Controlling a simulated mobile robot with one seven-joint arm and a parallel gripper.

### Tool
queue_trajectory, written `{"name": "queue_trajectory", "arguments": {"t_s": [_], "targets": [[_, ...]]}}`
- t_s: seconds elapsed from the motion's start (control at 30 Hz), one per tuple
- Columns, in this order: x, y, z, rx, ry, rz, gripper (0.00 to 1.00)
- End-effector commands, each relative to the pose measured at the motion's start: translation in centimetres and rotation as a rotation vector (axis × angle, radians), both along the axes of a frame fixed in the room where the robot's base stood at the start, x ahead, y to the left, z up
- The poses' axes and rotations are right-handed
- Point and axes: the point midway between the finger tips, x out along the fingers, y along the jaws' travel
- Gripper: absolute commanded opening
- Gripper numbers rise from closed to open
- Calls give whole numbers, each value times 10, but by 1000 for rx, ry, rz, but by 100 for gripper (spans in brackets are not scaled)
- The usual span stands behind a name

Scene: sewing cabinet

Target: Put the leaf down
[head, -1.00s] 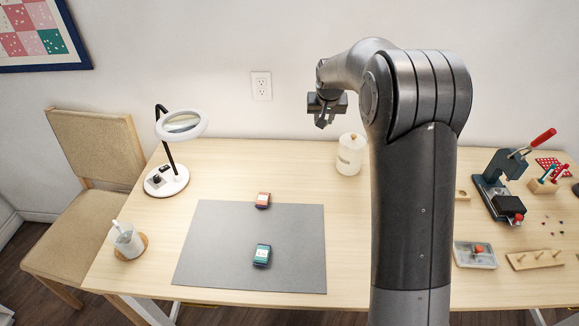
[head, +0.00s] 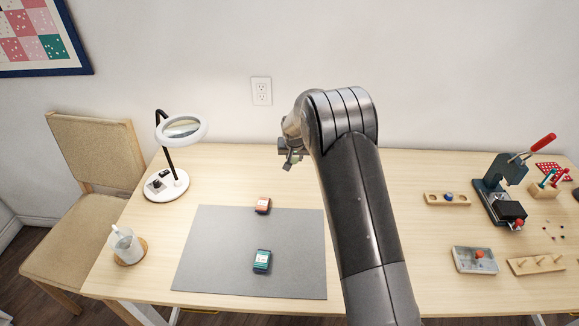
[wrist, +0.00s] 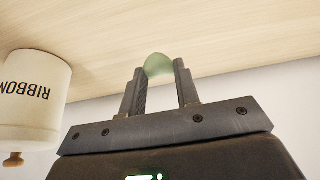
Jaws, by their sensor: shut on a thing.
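My gripper (wrist: 159,88) is shut on a pale green, rounded piece, the leaf (wrist: 158,65), which shows between the fingertips in the wrist view. In the head view my gripper (head: 291,160) is up above the back of the table (head: 240,175), beyond the grey mat, and my arm partly hides it. The leaf is in the air, apart from the tabletop as far as I can see.
The grey mat (head: 225,245) holds an orange item (head: 263,205) and a teal item (head: 262,261). A ring lamp (head: 168,185) stands left. A white RIBBON jar (wrist: 32,95) is close to my gripper. A press (head: 500,195) and small trays occupy the right.

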Motion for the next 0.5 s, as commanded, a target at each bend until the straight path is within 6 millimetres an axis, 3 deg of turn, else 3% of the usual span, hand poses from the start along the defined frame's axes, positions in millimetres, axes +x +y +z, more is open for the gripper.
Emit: {"name": "queue_trajectory", "arguments": {"t_s": [0.17,0.5], "targets": [[6,17,-10,0,-1,0,9],[6,18,-48,0,1,0,9]]}}
